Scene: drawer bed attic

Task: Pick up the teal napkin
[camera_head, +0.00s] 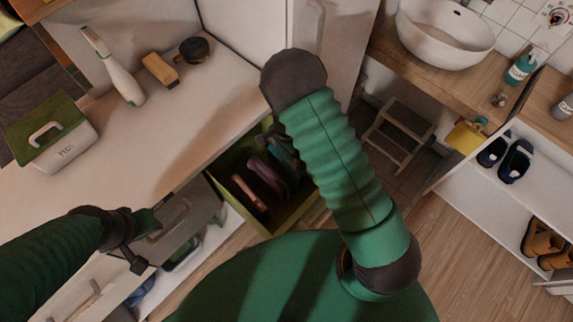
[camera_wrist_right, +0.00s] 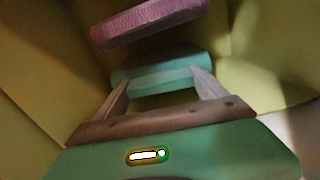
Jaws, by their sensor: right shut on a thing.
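In the right wrist view the teal napkin (camera_wrist_right: 160,72) is a rolled, light teal piece between the two fingers of my right gripper (camera_wrist_right: 160,80). The fingers are shut on it, inside an olive-green bin (camera_wrist_right: 250,50). In the head view the bin (camera_head: 236,196) sits in the open drawer, and my right arm hides most of the right gripper and the napkin. My left gripper (camera_head: 143,240) is at the grey drawer front (camera_head: 185,222). I cannot tell whether it grips it.
A pink rolled napkin (camera_wrist_right: 150,22) lies close beyond the teal one. The white top above the drawer holds a green-lidded box (camera_head: 60,150), a white bottle (camera_head: 115,68), a wooden brush (camera_head: 160,70) and a dark round item (camera_head: 194,49). A step stool (camera_head: 398,130) stands right.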

